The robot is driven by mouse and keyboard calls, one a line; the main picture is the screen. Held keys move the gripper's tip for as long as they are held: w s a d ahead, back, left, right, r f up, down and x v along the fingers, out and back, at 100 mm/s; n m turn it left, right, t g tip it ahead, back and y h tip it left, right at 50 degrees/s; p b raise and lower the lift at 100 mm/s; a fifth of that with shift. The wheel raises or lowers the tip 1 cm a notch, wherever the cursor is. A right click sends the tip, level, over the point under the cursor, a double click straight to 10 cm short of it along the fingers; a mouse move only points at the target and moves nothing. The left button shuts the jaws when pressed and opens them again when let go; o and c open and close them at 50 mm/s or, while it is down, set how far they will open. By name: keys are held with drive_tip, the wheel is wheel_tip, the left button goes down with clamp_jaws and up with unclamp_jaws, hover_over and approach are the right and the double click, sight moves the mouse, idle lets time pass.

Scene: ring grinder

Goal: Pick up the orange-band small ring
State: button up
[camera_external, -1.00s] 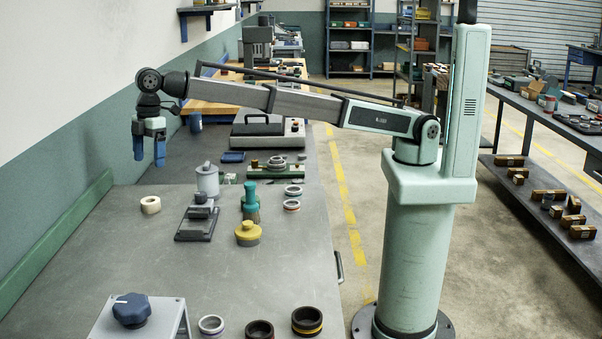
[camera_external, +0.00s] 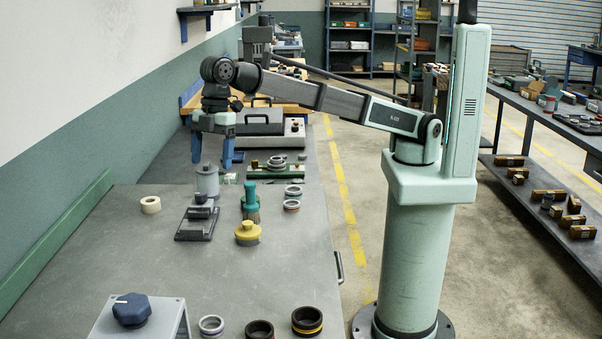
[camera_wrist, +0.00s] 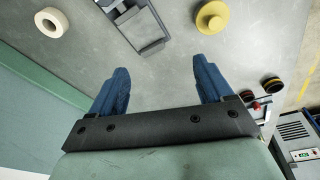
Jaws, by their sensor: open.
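A small grey ring with an orange-red band (camera_external: 291,206) lies on the grey bench, right of the teal-topped brush, in the external view. Another grey ring (camera_external: 293,191) lies just behind it; its band looks bluish. My gripper (camera_external: 211,162) hangs fingers-down above the far part of the bench, left of and behind the banded ring. Its two blue fingers are apart with nothing between them. They also show apart over the bench in the wrist view (camera_wrist: 160,68). I cannot pick out the orange-band ring for sure in the wrist view.
Near the ring stand a teal-topped brush (camera_external: 250,199), a yellow knob (camera_external: 248,233), a grey canister (camera_external: 207,180) and a black fixture (camera_external: 198,222). A white ring (camera_external: 150,205) lies left. Dark rings (camera_external: 307,322) lie in front. The middle front of the bench is clear.

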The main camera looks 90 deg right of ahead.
drive_tip(key=s+d+f+n+g+h, duration=0.1)
drive_tip(key=s+d+f+n, duration=0.1)
drive_tip(key=s+d+n, duration=0.6)
drive_tip(key=s+d+f+n+h, duration=0.15)
drive_tip(key=s+d, duration=0.25)
drive_tip(key=s, duration=0.7)
drive_tip(key=shift+y, duration=0.35)
drive_tip(key=shift+a+f, duration=0.15)
drive_tip(key=shift+f, duration=3.25)
drive_tip(key=shift+a+f, duration=0.1)
drive_tip(key=shift+f, duration=3.3)
drive_tip(key=shift+c, duration=0.5)
drive_tip(key=c, duration=1.1)
